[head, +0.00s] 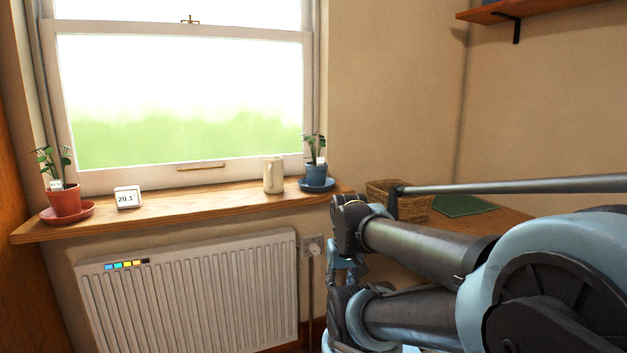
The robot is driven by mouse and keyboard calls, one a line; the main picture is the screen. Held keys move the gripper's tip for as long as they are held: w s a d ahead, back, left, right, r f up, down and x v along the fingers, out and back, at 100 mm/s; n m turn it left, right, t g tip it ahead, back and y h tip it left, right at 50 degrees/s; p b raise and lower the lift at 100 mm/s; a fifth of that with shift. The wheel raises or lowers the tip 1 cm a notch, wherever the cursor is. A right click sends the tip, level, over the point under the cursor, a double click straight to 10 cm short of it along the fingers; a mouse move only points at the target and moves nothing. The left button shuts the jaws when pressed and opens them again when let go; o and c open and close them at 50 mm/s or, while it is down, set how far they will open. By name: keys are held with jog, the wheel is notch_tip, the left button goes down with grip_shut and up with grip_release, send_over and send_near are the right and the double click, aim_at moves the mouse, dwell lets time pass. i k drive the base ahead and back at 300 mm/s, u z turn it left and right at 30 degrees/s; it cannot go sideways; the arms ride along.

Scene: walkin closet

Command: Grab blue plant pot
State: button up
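The blue plant pot (316,171) stands upright on a blue saucer (316,185) at the right end of the wooden windowsill (225,204). A green plant with a small white tag grows in it. My arm comes in from the right and its folded links end to the right of and below the pot, apart from it. Part of what may be my gripper shows low near the bottom middle, mostly hidden behind the arm links. Its fingers cannot be made out.
A cream cylinder (273,175) stands just left of the blue pot. A digital display (128,197) and a terracotta pot (64,200) stand further left. A radiator (195,290) is below the sill. A wicker basket (378,192) and green mat (462,205) lie right, behind my arm.

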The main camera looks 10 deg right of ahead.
aim_at(316, 171)
jog(key=k, duration=0.35)
jog(key=u, duration=0.45)
jog(key=i, duration=0.75)
jog(key=z, duration=1.1)
